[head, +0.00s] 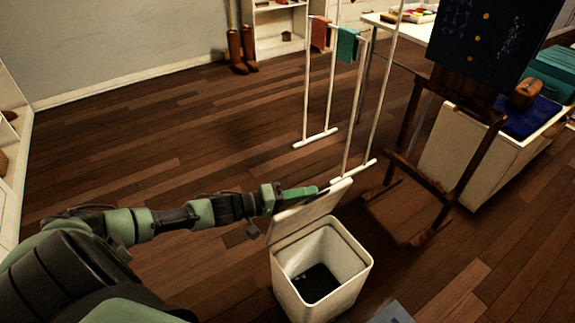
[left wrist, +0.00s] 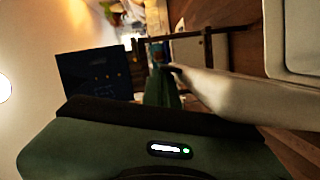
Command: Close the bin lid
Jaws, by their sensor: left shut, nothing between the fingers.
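The white bin (head: 347,280) stands on the floor at the lower middle of the head view, with its mouth open and something dark inside. Its lid (head: 306,213) is raised, tilted up from the bin's far left edge. My left gripper (head: 312,190) is shut and empty at the lid's upper edge, on its far side; I cannot tell if they touch. In the left wrist view the green fingers (left wrist: 163,88) lie beside the pale lid (left wrist: 215,95), and the bin's rim (left wrist: 268,45) shows at the upper right. My right gripper is not in view.
A white drying rack (head: 346,125) with small cloths stands beyond the bin. A wooden easel (head: 450,185) with a dark blue picture stands to the right, near a white cabinet (head: 452,150).

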